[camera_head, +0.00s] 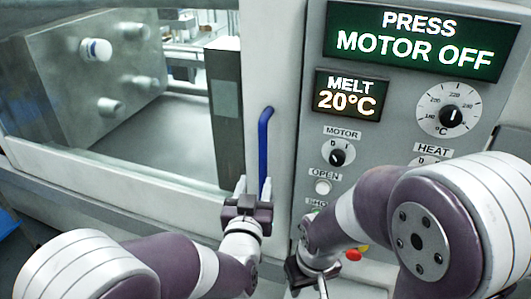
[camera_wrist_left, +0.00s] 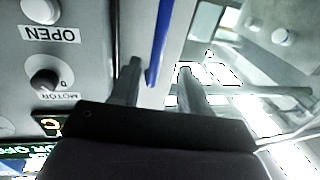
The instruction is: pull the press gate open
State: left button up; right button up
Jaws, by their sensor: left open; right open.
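The press gate (camera_head: 150,181) is a pale frame around a large clear window, and its right edge stands close beside the control panel. A blue upright bar handle (camera_head: 264,140) is fixed on that edge. My left gripper (camera_head: 253,186) is open at the handle's lower part. In the left wrist view the blue handle (camera_wrist_left: 160,38) shows between the two fingers (camera_wrist_left: 158,75); I cannot tell whether either touches it. My right gripper (camera_head: 308,272) is open and low in front of the panel, away from the handle, its fingers partly hidden.
The grey control panel (camera_head: 307,150) right of the gate carries a "MOTOR OFF" display (camera_head: 420,40), a motor knob (camera_head: 337,157), a white OPEN button (camera_head: 322,187) and a red button (camera_head: 354,254). Metal mould plates (camera_head: 95,85) show behind the window.

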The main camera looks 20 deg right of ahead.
aim_at(262, 159)
pick_arm(q)
jog(key=p+x, duration=0.1)
jog(key=x, duration=0.5)
jog(key=p+x, duration=0.1)
jog(key=x, duration=0.3)
jog(key=shift+f+p, duration=0.3)
jog(key=shift+f, duration=0.05)
jog(key=shift+w+d+r, duration=0.15)
jog(key=shift+w, duration=0.25)
jog(key=shift+w+d+f, duration=0.2)
jog(key=shift+w, duration=0.15)
grip_shut()
pick_arm(e)
jog(key=r, duration=0.2)
jog(key=w+r, duration=0.1)
jog(key=shift+d, duration=0.25)
